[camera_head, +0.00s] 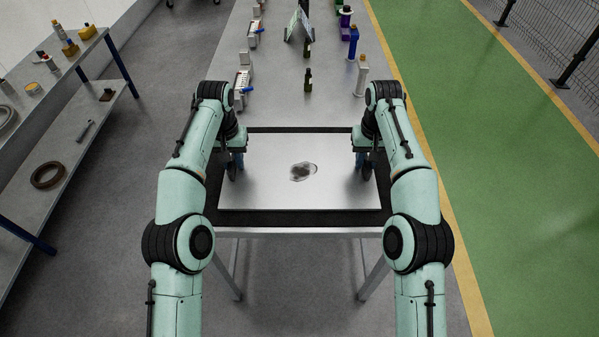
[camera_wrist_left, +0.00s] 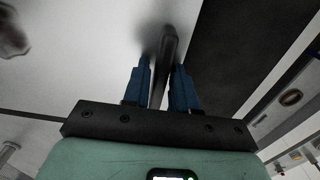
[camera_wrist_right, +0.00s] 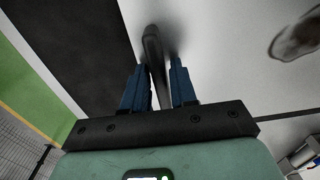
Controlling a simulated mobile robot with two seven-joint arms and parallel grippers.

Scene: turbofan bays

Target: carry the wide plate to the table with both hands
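The wide plate (camera_head: 265,183) is a flat, shiny silver sheet with a dark smudged patch near its middle. It lies level over a black mat on the near end of the table, with a dark upright handle on each side. My left gripper (camera_head: 236,167) is at the left handle; in the left wrist view its blue fingers (camera_wrist_left: 160,82) are close together on either side of the dark bar (camera_wrist_left: 168,45). My right gripper (camera_head: 362,167) is at the right handle; in the right wrist view its fingers (camera_wrist_right: 160,82) flank that bar (camera_wrist_right: 152,45) closely.
The black mat (camera_head: 300,218) shows around the plate on the grey table (camera_head: 290,110). Bottles and small parts stand farther back, including a white bottle (camera_head: 361,76) and a blue one (camera_head: 352,42). A shelf (camera_head: 60,150) stands left; the green floor (camera_head: 500,180) at right is clear.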

